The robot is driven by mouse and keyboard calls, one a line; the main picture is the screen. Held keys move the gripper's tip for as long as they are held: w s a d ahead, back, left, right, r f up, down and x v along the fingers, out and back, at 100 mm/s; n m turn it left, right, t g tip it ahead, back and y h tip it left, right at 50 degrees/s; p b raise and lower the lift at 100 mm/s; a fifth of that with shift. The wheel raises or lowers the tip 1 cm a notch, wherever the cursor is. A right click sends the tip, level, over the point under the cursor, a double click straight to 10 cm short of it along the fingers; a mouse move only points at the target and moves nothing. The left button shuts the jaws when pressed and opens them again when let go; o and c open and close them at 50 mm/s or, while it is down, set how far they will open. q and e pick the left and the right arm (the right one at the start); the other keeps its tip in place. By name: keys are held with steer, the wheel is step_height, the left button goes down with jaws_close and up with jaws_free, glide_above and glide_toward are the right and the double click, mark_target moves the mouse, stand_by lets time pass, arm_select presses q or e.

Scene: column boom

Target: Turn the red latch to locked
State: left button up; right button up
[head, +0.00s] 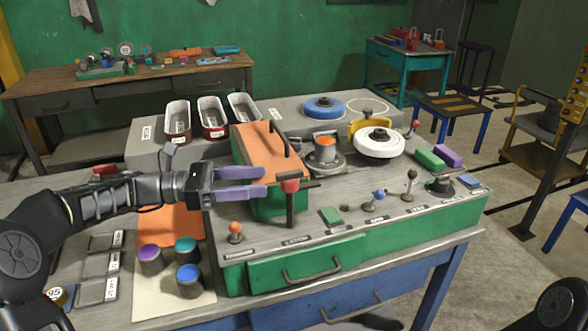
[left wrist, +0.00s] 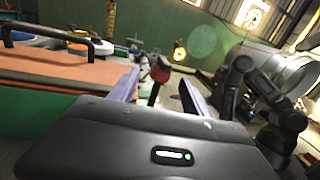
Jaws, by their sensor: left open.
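The red latch (head: 290,186) is a red block on a dark upright post, with a short bar pointing right. It stands at the front of the green box with the orange lid (head: 268,146). My left gripper (head: 265,182) comes in from the left with its purple fingers open. Its fingertips are just left of the red block, and I see nothing between them in the head view. In the left wrist view the red block (left wrist: 160,70) shows between the open fingers, beyond the tips; whether they touch it I cannot tell. My right gripper is not in view.
An orange-topped knob (head: 235,231), a blue-topped knob (head: 378,196) and a dark lever (head: 410,182) stand along the console's front edge. Three trays (head: 212,116) sit behind my left arm. Coloured jars (head: 188,274) stand at the lower left. A white wheel (head: 379,143) is further right.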

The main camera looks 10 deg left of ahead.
mark_target(290, 177)
arm_select(q)
steer(key=shift+s+r, duration=0.1)
steer(key=shift+s, duration=0.15)
steer(key=shift+w+d, duration=0.1)
steer(key=shift+x, duration=3.8)
jaws_close()
